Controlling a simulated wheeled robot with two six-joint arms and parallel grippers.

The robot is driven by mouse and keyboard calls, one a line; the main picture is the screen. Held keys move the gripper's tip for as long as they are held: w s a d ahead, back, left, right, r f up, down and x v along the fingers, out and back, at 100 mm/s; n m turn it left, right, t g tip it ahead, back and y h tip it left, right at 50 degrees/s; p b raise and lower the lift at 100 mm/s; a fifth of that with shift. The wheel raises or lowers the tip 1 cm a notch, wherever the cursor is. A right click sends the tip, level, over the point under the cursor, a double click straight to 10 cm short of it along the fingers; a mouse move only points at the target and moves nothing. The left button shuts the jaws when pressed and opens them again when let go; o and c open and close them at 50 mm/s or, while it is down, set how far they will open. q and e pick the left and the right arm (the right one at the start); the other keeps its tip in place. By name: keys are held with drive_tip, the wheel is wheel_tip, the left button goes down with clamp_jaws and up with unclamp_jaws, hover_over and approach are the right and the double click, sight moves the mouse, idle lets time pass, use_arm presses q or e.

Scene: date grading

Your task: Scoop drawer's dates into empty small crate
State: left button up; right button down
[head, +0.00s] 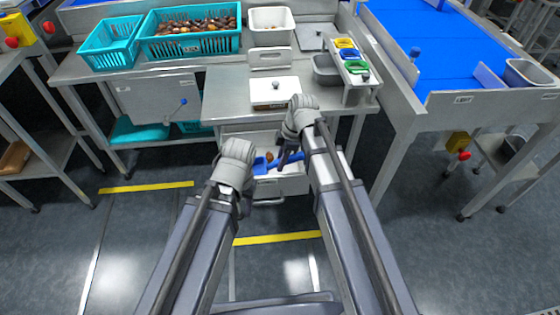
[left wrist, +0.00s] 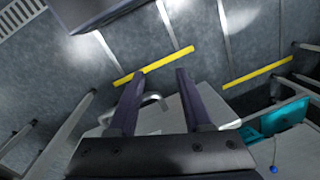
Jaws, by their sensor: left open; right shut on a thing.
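An open drawer (head: 292,186) under the steel bench holds a few brown dates (head: 269,157). A blue scoop (head: 262,166) is at the drawer, its pan beside the dates. My right gripper (head: 286,157) is shut on the scoop's handle, above the drawer's right part. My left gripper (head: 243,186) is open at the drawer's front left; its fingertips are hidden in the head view. In the left wrist view its two fingers (left wrist: 158,76) stand apart near the silver drawer handle (left wrist: 151,98); I cannot tell if they touch it. A small teal crate (head: 106,61) looks empty at the back left.
A large teal crate (head: 190,46) full of dates and a white crate (head: 271,38) with few dates stand at the back. A white lidded box (head: 274,101) sits above the drawer. A rack of coloured cups (head: 347,58) stands right. Bare bench lies left of the box.

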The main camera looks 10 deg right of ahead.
wheel_tip(320, 180, up, 15)
drive_tip(key=p, duration=1.5)
idle(0.9)
idle(1.7)
